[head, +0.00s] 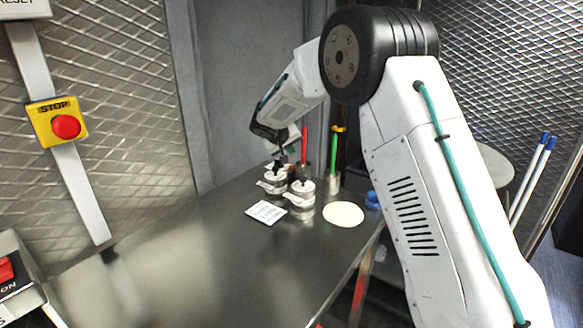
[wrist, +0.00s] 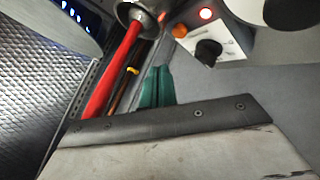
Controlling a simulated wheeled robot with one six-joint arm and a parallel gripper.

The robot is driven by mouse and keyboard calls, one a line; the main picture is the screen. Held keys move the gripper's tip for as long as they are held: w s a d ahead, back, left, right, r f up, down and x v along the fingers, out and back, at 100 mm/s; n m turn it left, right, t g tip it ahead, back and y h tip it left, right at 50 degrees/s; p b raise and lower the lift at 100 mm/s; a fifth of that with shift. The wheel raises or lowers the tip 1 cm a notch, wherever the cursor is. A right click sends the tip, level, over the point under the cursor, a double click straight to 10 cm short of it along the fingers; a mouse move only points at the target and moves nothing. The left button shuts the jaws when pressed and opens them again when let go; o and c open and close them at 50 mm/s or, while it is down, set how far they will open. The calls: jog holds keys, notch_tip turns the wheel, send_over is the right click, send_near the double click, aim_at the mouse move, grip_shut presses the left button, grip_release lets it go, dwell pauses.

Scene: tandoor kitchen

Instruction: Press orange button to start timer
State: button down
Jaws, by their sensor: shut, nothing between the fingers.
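An orange button (wrist: 180,30) sits on a pale control panel (wrist: 229,42) at the top of the wrist view. A lit red lamp (wrist: 206,13) is beside it, and a black knob (wrist: 208,53) is below. I cannot make out the orange button in the head view. My gripper (head: 281,158) is shut and empty, pointing down at the back of the steel counter, by the metal pots. Its fingertips are small and partly hard to see there. I cannot tell the gap between them and the button.
Metal pots (head: 301,200), a white card (head: 266,212) and a pale disc (head: 343,214) are on the counter (head: 190,255). Red (head: 304,145) and green (head: 333,152) sticks stand behind. A red stop button (head: 66,126) is on the left. The counter's front left is clear.

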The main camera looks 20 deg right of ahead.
jog(key=shift+r, duration=1.05)
jog(key=s+d+r, duration=0.1)
jog(key=s+r, duration=0.2)
jog(key=r, duration=0.3)
jog(key=s+d+r, duration=0.2)
jog(key=s+r, duration=0.1)
jog(key=r, duration=0.3)
jog(key=s+d+r+m+g, duration=0.1)
jog(key=s+d+r+g, duration=0.15)
jog(key=s, duration=1.15)
jog(key=s+a+f+g+y, duration=0.1)
jog(key=s+f+y, duration=0.1)
jog(key=s, duration=1)
jog(key=s+a+f+g+y, duration=0.1)
jog(key=s+a+f+y, duration=0.1)
jog(key=s, duration=1.1)
jog(key=s+a+f+g+y, duration=0.1)
jog(key=s+a+f+y, duration=0.1)
jog(key=s, duration=1.1)
jog(key=shift+a+f, duration=0.25)
jog(key=shift+f, duration=0.65)
